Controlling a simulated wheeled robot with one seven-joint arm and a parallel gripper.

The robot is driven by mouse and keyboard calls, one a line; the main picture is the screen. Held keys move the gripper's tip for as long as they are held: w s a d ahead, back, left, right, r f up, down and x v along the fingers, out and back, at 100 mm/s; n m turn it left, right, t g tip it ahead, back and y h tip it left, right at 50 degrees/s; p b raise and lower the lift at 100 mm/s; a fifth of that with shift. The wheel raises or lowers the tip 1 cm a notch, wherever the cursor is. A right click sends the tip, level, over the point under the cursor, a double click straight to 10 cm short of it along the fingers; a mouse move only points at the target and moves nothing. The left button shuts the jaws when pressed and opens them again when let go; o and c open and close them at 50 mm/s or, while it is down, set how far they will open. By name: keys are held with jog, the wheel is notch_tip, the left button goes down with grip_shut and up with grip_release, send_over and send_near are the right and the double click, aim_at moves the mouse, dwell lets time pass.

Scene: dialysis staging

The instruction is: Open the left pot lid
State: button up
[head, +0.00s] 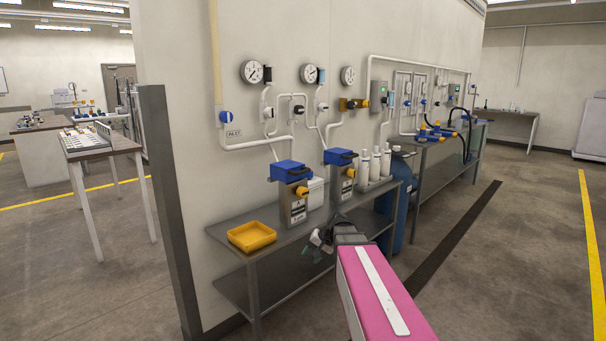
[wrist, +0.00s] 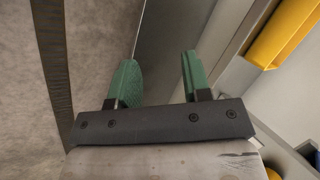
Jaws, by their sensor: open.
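The left pot (head: 292,207) is a grey metal box with a blue lid (head: 291,171) and a yellow knob on its right side. It stands on the bench and its lid looks shut. A similar right pot (head: 341,184) with a blue lid stands to its right. My gripper (head: 319,243) is low at the bench's front edge, in front of and below the two pots and apart from them. In the wrist view its green fingers (wrist: 157,75) are spread with nothing between them. Neither pot can be made out clearly in the wrist view.
A yellow tray (head: 252,236) sits on the bench (head: 222,233) left of the left pot; a yellow edge (wrist: 285,38) also shows in the wrist view. White bottles (head: 375,166) and a blue tank (head: 401,190) are to the right. Pipes and gauges line the wall above. Floor in front is clear.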

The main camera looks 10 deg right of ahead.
jog(key=w+d+r+m+t+y, duration=0.2)
jog(key=w+d+r+t+y, duration=0.15)
jog(key=w+r, duration=0.9)
jog(key=m+t+y, duration=0.1)
jog(key=t+y, duration=0.1)
jog(key=y, duration=0.2)
send_near(306, 171)
jog(key=x, duration=1.1)
jog(key=shift+a+f, duration=0.15)
jog(key=shift+a, duration=0.05)
grip_shut()
